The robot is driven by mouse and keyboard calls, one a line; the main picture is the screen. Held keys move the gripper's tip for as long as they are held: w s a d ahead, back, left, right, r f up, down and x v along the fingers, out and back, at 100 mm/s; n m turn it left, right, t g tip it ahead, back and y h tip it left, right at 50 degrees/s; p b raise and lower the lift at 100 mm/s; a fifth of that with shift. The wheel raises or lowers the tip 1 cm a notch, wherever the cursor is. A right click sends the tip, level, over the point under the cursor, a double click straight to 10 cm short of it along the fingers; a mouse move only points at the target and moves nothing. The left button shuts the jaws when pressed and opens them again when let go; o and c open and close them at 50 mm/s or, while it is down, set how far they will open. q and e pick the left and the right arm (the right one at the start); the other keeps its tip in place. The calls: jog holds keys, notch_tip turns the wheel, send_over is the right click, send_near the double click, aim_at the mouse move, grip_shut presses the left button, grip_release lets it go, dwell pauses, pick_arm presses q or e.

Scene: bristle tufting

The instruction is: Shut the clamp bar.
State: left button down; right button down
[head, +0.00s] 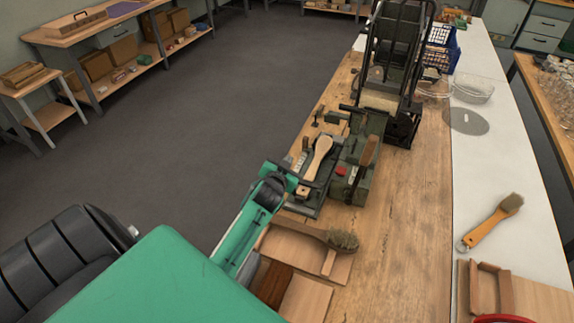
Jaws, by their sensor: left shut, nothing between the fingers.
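A dark green fixture (352,172) with a red button (341,171) stands on the wooden bench. Beside it on its left, a pale wooden brush body (319,152) lies on a dark base. A black bar (361,111) sticks out at the fixture's far end; I cannot tell for sure whether it is the clamp bar. My left gripper (297,181) is shut and empty at the near left end of the dark base, by the brush handle. My own arm and the small scale hide whether its fingertips touch anything. My right gripper is not in view.
A dark-handled brush (312,232) lies on a wooden board near my left forearm. A tall black frame (395,62) stands behind the fixture. An orange-handled brush (490,224) lies on the white strip (497,165) at right. The bench right of the fixture is clear.

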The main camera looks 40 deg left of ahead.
pick_arm(q)
jog(key=b+v, duration=0.1)
jog(key=v, duration=0.8)
jog(key=shift+s+a+f+b, duration=0.25)
jog(key=shift+s+a+b, duration=0.05)
jog(key=shift+a+b, duration=0.1)
